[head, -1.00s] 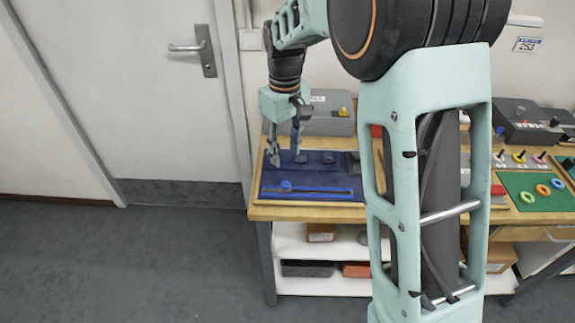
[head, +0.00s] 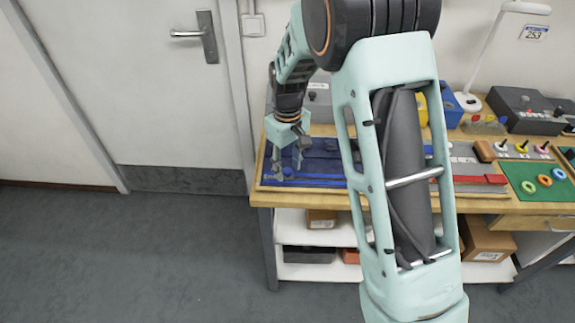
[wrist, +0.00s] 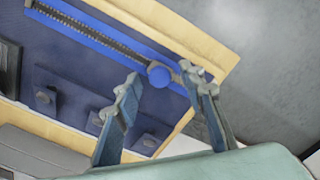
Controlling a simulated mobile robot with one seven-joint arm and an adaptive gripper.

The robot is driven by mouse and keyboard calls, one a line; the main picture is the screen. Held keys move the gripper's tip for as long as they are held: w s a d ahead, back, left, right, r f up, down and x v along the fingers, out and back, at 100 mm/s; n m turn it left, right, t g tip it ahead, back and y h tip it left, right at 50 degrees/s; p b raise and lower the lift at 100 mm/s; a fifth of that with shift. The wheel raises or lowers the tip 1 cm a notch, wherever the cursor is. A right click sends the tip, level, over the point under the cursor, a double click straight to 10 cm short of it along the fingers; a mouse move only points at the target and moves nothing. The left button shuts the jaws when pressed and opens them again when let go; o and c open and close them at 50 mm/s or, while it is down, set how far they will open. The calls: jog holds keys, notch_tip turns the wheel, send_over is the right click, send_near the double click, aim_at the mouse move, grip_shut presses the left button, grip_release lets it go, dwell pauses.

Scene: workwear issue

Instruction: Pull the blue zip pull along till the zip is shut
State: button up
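The zip is on a navy panel (wrist: 72,84). My gripper (wrist: 163,84) is open, with one fingertip on each side of the pull in the wrist view. I cannot tell whether either finger touches it. In the head view my gripper (head: 288,172) is low over the left end of the blue zip strip (head: 322,183), and the pull is not clearly visible there.
The wooden bench edge (head: 300,199) runs along the front. A grey box (head: 320,100) stands behind the panel. A green mat with rings (head: 527,200) lies far right. Floor left of the bench is clear.

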jog(key=shift+c, duration=0.5)
grip_shut()
jog(key=b, duration=0.2)
send_over(342, 180)
jog(key=shift+d, duration=0.7)
jog(key=shift+o, duration=0.5)
grip_release()
jog(key=shift+d, duration=0.1)
